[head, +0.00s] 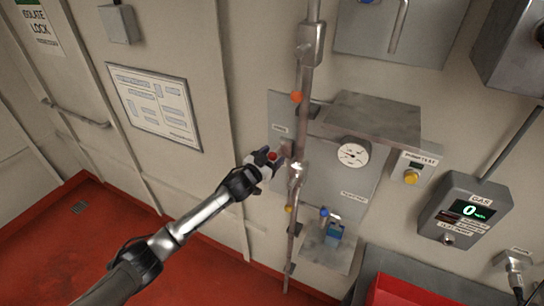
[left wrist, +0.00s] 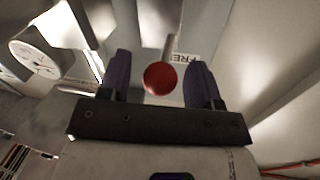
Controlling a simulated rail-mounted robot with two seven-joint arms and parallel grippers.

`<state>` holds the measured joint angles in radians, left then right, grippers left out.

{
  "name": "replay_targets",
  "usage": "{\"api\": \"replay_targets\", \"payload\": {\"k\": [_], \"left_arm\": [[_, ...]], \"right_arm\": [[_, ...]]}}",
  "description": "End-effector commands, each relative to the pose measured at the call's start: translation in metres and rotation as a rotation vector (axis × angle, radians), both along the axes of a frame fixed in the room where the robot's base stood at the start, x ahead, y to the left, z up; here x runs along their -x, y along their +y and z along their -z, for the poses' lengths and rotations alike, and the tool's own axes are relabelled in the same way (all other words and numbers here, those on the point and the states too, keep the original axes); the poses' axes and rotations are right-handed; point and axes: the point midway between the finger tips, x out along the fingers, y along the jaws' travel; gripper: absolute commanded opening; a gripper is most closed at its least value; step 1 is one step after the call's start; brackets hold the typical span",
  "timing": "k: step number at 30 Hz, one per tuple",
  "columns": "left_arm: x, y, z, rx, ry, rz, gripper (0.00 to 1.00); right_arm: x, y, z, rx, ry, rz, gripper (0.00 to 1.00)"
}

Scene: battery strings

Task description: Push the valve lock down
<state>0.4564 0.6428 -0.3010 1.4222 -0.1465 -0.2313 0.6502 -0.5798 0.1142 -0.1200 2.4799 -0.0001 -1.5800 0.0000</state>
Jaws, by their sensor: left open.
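My left gripper (head: 268,158) is open, close to the wall panel beside the vertical pipe. A red ball knob (head: 272,156) shows at its fingertips. In the left wrist view the red ball knob (left wrist: 160,78) sits between the two open dark fingers of my left gripper (left wrist: 160,80), with a gap on both sides. A pale rod runs from the knob toward the panel. I cannot tell for sure whether this knob is the valve lock. An orange ball (head: 296,97) sits higher on the pipe (head: 303,75). My right gripper is out of view.
A round gauge (head: 353,153) is right of the pipe, under a jutting metal hood (head: 372,118). A small shelf (head: 328,252) with blue parts and a red bin (head: 405,291) are lower down. A gas display box (head: 465,211) is at the right.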

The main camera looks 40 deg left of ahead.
Motion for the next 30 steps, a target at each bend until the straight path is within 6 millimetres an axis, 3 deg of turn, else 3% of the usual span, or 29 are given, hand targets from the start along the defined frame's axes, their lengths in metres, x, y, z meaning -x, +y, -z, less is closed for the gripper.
{"api": "replay_targets", "payload": {"k": [9,27,30], "left_arm": [[-0.0008,-0.0001,0.0000,0.000,0.000,0.000,0.56],[-0.0006,0.0000,-0.0001,0.000,0.000,0.000,0.00],[-0.0006,0.0000,-0.0002,0.000,0.000,0.000,0.00]], "right_arm": [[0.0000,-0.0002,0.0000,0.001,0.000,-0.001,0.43],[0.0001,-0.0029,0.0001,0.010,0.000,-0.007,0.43],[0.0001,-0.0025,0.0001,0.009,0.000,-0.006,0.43]]}}
